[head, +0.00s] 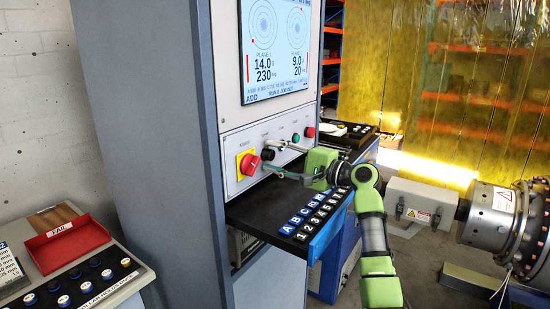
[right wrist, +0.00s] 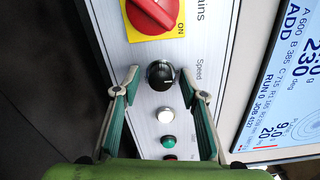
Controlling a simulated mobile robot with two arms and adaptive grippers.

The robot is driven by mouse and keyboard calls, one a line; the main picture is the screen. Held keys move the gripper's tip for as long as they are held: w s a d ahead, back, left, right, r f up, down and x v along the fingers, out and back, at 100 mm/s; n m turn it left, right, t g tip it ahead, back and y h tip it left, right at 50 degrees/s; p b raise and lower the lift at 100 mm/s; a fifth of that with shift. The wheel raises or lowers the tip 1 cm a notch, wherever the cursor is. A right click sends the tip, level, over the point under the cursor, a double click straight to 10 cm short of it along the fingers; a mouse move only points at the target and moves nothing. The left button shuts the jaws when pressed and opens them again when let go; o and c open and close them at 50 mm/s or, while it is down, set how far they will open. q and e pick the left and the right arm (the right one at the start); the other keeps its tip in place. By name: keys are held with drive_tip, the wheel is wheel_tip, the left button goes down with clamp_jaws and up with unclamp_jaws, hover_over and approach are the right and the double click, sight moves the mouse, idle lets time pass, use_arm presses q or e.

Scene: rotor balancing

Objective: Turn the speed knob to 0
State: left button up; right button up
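The speed knob (right wrist: 160,74) is a round black knob on the pale control panel, under the printed word "Speed" in the right wrist view. It also shows in the head view (head: 267,154), partly framed by the gripper fingers. My right gripper (head: 269,158) reaches in from the right at the panel. It is open, and in the right wrist view (right wrist: 160,88) its two fingers stand on either side of the knob with a visible gap on each side. The knob's pointer position is too small to read. My left gripper is not in view.
A red mains switch on a yellow plate (head: 248,163) sits left of the knob. A white button (right wrist: 165,116) and a green button (right wrist: 169,141) are on its other side. Below the panel is a black shelf (head: 252,208) with lettered and numbered blocks. A screen (head: 275,45) is above.

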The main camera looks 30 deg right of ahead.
drive_tip(key=shift+s, duration=0.1)
drive_tip(key=v, duration=1.2)
